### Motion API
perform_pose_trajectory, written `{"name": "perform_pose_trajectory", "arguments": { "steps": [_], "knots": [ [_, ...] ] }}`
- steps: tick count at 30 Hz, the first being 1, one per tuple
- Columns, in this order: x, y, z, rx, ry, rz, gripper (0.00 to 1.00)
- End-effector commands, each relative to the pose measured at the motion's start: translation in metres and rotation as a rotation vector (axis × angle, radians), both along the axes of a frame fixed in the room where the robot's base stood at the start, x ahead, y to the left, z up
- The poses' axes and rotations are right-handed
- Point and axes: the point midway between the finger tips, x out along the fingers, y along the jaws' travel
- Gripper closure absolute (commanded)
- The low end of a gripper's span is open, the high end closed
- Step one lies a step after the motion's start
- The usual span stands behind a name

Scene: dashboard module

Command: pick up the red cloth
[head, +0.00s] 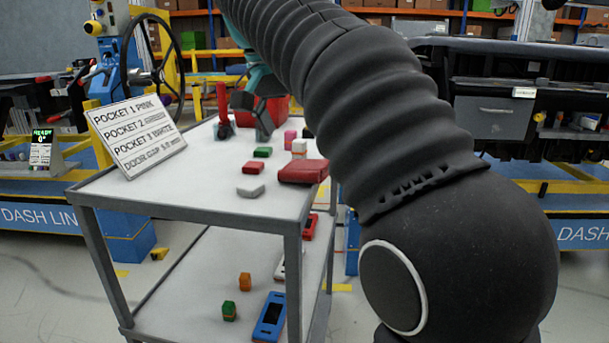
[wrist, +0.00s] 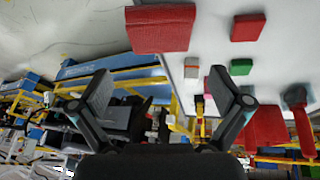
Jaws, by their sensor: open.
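The red cloth (head: 303,171) looks like a thick folded red pad, lying flat at the right edge of the cart's top. My arm covers part of the head view to the right of the cloth.
The cart top (head: 200,190) also holds a small red block (head: 253,167), a green block (head: 263,152), a grey block (head: 250,190), a red upright tool (head: 222,105), a red bin (head: 293,113) and a sign (head: 135,137). The front left is clear.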

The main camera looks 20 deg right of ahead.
Motion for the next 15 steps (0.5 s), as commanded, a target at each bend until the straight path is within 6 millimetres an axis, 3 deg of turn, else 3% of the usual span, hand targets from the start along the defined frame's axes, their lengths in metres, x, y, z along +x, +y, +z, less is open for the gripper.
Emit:
{"name": "perform_pose_trajectory", "arguments": {
  "steps": [3, 11, 15],
  "knots": [
    [0.003, -0.007, -0.018, 0.0, 0.0, 0.0, 0.0],
    [0.007, -0.011, -0.032, 0.001, 0.0, 0.003, 0.0],
    [0.013, -0.018, -0.049, 0.001, 0.001, 0.002, 0.0]
  ]
}}
